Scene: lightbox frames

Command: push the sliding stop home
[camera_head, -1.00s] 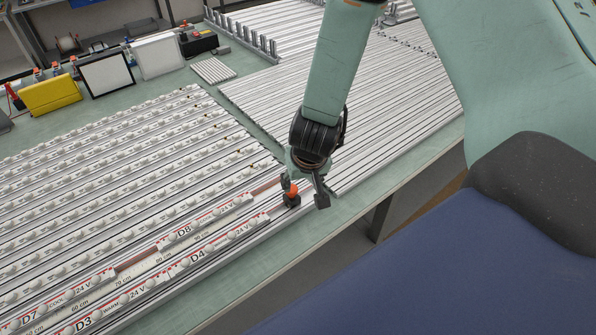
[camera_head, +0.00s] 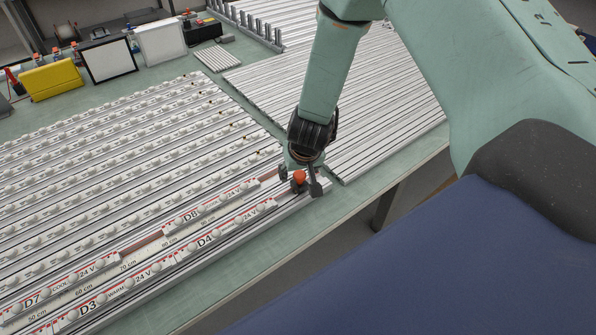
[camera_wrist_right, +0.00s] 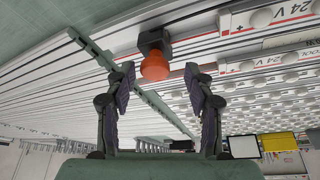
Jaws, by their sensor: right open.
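The sliding stop shows as a small dark block with an orange-red knob (camera_head: 299,177) at the right end of the front rail with the scale. In the right wrist view its knob (camera_wrist_right: 155,68) and dark block (camera_wrist_right: 153,42) lie ahead, near the middle top. My right gripper (camera_head: 300,185) is open, pointing down at the stop, one finger on each side of the knob in the head view. In the wrist view both fingers (camera_wrist_right: 160,74) are apart and the knob shows between their tips; contact cannot be told. My left gripper is out of view.
Bare profiles (camera_head: 375,100) fill the bench behind. The green bench edge (camera_head: 290,237) runs close in front. A yellow case (camera_head: 53,80) and framed panels (camera_head: 109,64) stand at the back left.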

